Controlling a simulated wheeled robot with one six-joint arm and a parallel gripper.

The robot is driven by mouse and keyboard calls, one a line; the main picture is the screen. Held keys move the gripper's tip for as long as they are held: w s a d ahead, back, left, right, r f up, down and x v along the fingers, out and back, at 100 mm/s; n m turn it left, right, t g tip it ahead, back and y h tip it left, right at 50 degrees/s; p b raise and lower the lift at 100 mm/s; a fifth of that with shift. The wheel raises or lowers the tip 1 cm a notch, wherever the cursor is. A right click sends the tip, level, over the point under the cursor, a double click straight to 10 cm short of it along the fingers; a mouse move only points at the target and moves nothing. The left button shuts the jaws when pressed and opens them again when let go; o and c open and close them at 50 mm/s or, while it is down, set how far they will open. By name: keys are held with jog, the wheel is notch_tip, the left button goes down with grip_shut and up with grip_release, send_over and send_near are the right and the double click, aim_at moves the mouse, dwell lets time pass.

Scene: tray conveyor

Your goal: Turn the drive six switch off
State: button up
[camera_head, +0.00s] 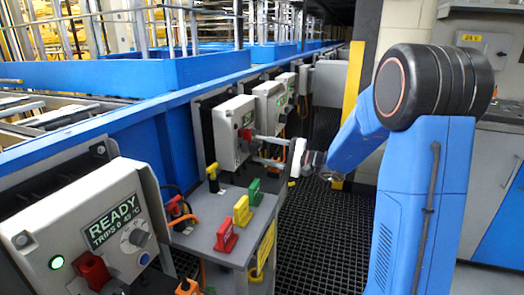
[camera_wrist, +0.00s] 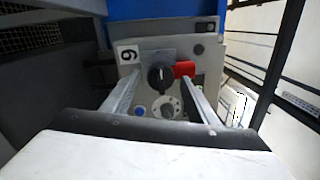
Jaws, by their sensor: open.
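A light-grey control box (camera_head: 226,112) is on the blue conveyor side, and its face also shows in the wrist view (camera_wrist: 207,62). A number plate (camera_wrist: 128,54) on it carries a tilted digit that looks like a 6 or 9. A black rotary switch (camera_wrist: 161,74) sits beside a red handle (camera_wrist: 184,69). My gripper (camera_head: 258,149) is open in front of this box. In the wrist view its two fingers (camera_wrist: 158,88) flank the black switch, with a gap on both sides. I cannot tell whether the fingertips touch the box face.
A grey dial (camera_wrist: 167,106) and a blue button (camera_wrist: 139,110) lie below the switch. A near box (camera_head: 85,230) reads READY. A grey stand (camera_head: 205,235) with red (camera_head: 226,236), yellow (camera_head: 242,210) and green (camera_head: 255,192) pieces stands below my gripper. More boxes (camera_head: 270,100) line the conveyor.

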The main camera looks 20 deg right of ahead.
jog(key=v, duration=1.7)
